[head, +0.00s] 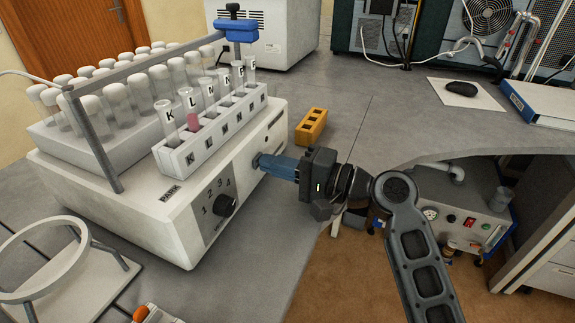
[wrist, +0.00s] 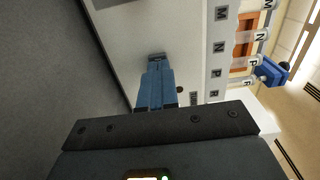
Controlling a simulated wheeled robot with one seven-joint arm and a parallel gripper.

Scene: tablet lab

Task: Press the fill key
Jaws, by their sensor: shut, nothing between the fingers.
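The white machine (head: 165,222) stands on the grey bench at the left of the head view. Its front panel has a black knob (head: 227,206) with numbers above it. My gripper (head: 262,162) is shut and empty, its blue fingers pointing left at the panel, right of the knob. The fingertips are at or very near the panel; I cannot tell whether they touch. In the wrist view the shut fingers (wrist: 156,72) meet the white panel front, with a small dark round spot (wrist: 180,89) beside them. No fill key can be made out; the fingertips may hide it.
A lettered rack (head: 215,128) of tubes, one with pink contents, sits on the machine, under a grey bar frame (head: 95,140). A yellow block (head: 311,126) lies right of the machine. A white ring stand (head: 60,270) is at lower left. The bench behind is mostly clear.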

